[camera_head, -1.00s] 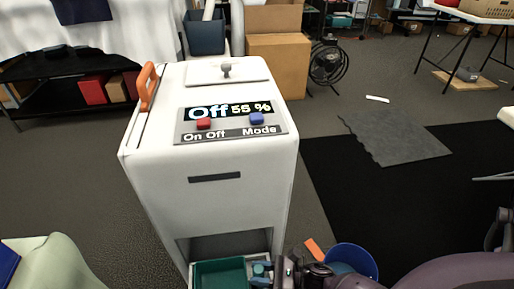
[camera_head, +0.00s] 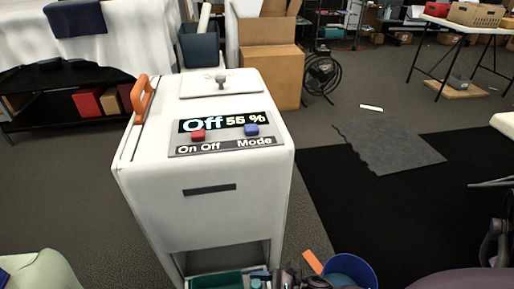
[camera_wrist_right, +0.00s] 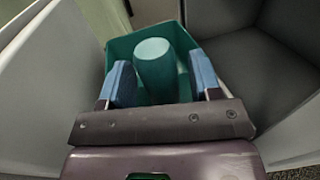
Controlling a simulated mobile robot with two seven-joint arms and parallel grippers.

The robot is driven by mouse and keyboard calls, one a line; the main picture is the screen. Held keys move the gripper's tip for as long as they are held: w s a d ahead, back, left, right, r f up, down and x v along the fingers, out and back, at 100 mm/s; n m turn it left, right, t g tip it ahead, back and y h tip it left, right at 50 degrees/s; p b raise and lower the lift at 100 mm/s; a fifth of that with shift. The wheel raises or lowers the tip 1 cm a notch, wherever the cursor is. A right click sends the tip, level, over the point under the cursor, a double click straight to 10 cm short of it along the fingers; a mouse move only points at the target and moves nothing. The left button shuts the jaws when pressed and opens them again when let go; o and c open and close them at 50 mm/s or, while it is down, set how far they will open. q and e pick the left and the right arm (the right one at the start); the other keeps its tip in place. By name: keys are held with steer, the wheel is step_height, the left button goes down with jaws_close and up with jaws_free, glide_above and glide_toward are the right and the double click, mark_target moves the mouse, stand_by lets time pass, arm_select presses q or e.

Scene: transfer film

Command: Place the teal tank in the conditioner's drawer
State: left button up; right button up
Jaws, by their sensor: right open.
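The teal tank (camera_head: 218,281) is an open box at the bottom edge of the head view, at the lower opening of the white conditioner (camera_head: 215,208). In the right wrist view the tank (camera_wrist_right: 118,48) lies ahead between pale walls, with a teal cylinder (camera_wrist_right: 154,72) standing up in it. My right gripper (camera_wrist_right: 160,82) is open, its blue fingers on either side of the cylinder, with gaps visible. In the head view the right gripper (camera_head: 266,281) is at the tank's right side, partly cut off. I cannot tell how far in the tank sits. My left gripper is not in view.
An orange handle (camera_head: 141,97) rises from the conditioner's left top edge. A blue bucket (camera_head: 352,268) and an orange piece (camera_head: 312,261) are on the floor to the right. A black mat (camera_head: 400,215) lies beyond. Cardboard boxes (camera_head: 270,78) and a fan (camera_head: 321,73) stand behind.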

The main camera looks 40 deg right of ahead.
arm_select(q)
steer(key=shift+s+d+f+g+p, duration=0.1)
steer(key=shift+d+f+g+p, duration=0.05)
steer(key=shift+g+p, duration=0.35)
arm_select(e)
steer(key=v, duration=1.2)
steer(key=shift+r, duration=0.1)
